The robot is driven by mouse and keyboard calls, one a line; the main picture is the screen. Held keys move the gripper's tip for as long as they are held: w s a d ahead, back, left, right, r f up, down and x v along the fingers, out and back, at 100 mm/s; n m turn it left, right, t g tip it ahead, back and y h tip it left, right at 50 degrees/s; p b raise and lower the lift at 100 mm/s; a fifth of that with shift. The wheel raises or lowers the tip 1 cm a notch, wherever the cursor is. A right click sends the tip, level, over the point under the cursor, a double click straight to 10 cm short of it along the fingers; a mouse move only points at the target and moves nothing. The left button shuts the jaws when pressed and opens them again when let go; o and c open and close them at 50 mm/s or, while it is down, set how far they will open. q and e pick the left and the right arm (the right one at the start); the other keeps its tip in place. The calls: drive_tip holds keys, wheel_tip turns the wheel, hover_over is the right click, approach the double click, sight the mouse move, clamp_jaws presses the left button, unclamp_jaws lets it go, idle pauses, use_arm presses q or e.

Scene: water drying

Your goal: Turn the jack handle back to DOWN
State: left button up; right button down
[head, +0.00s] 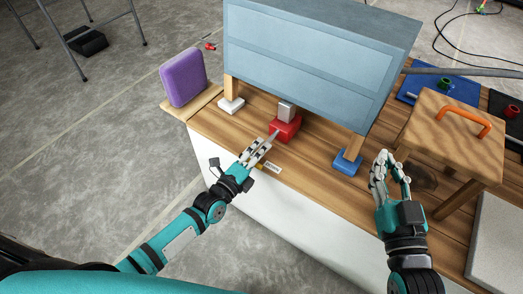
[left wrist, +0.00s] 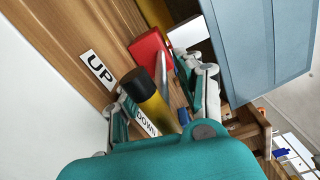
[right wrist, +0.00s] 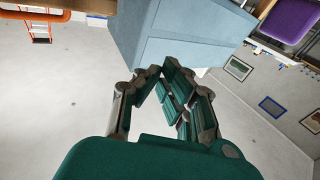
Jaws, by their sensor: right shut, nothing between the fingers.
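The red jack (head: 286,128) stands on the wooden bench under the blue-grey cabinet (head: 300,50), a grey block on top of it. In the left wrist view, the jack (left wrist: 150,47) has a metal rod and a black-and-yellow handle (left wrist: 148,96). The UP label (left wrist: 97,68) shows clear of the handle; the DOWN label (left wrist: 146,123) is partly covered near the handle and my gripper. My left gripper (head: 260,150) is open, its fingers on both sides of the handle with a gap. My right gripper (head: 386,160) is shut and empty, right of the cabinet.
A white block (head: 231,105) and a blue block (head: 347,163) sit under the cabinet's wooden legs. A purple sponge-like block (head: 183,78) stands at the bench's left end. A wooden stool-like stand with an orange handle (head: 464,121) is at the right, near my right gripper.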

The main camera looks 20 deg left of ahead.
use_arm(q)
drive_tip(key=shift+w+d, duration=0.2)
drive_tip(key=shift+w, duration=0.4)
use_arm(e)
drive_tip(key=shift+a+r+t, duration=0.1)
drive_tip(key=shift+r+t, duration=0.4)
drive_tip(key=shift+r, duration=0.3)
use_arm(q)
clamp_jaws()
